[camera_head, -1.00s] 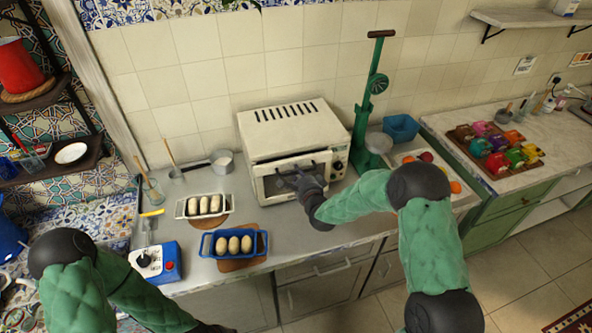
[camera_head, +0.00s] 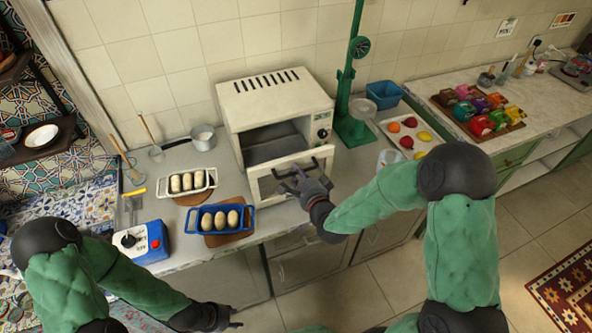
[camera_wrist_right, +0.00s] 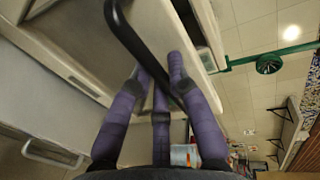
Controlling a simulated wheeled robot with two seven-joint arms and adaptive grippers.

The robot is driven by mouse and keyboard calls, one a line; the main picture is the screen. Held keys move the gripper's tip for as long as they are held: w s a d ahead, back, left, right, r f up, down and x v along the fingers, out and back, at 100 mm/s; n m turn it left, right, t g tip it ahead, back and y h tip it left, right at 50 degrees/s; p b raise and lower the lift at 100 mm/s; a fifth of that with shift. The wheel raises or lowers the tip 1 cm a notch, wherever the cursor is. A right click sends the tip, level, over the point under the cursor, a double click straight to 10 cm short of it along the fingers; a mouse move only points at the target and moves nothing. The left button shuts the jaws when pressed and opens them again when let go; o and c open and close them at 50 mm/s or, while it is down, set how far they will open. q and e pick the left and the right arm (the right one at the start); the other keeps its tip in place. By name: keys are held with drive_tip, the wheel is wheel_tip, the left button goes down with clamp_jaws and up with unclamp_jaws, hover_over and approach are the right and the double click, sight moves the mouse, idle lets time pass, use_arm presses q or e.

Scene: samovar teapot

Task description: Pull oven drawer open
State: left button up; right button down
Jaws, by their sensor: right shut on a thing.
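The white toaster-style oven (camera_head: 277,98) stands against the tiled wall on the counter. My right gripper (camera_head: 297,180) is shut on the drawer's black handle (camera_head: 268,178). In the right wrist view the purple fingers of the right gripper (camera_wrist_right: 158,75) are around the black handle bar (camera_wrist_right: 127,40). My left gripper (camera_head: 234,317) is low in the head view, in front of the counter, with its fingers apart and empty.
A white dish of rolls (camera_head: 203,184) and a blue dish of rolls (camera_head: 247,222) lie left of the oven. A blue control box (camera_head: 141,243) sits nearby. A green stand (camera_head: 347,100) and a fruit tray (camera_head: 390,122) are on the right.

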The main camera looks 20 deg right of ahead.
drive_tip(key=c, duration=1.2)
unclamp_jaws()
drive_tip(key=shift+o, duration=0.2)
drive_tip(key=v, duration=1.2)
drive_tip(key=s+a+f+n+g+y+b, duration=0.1)
drive_tip(key=a+f+n+g, duration=0.25)
drive_tip(key=f, duration=0.75)
drive_tip(key=s+a+f+n+g+y+b, duration=0.15)
drive_tip(key=f+n+g, duration=0.35)
drive_tip(key=f, duration=0.5)
drive_tip(key=s+a+f+n+g, duration=0.3)
drive_tip(key=s+f, duration=0.2)
drive_tip(key=f, duration=0.2)
drive_tip(key=s+a+f+n+g+b, duration=0.1)
drive_tip(key=s+a+f+n+g, duration=0.2)
drive_tip(key=s+f, duration=0.3)
drive_tip(key=shift+a+f+n+g+y, duration=0.35)
drive_tip(key=shift+a+f+y, duration=0.1)
drive_tip(key=shift+f, duration=0.25)
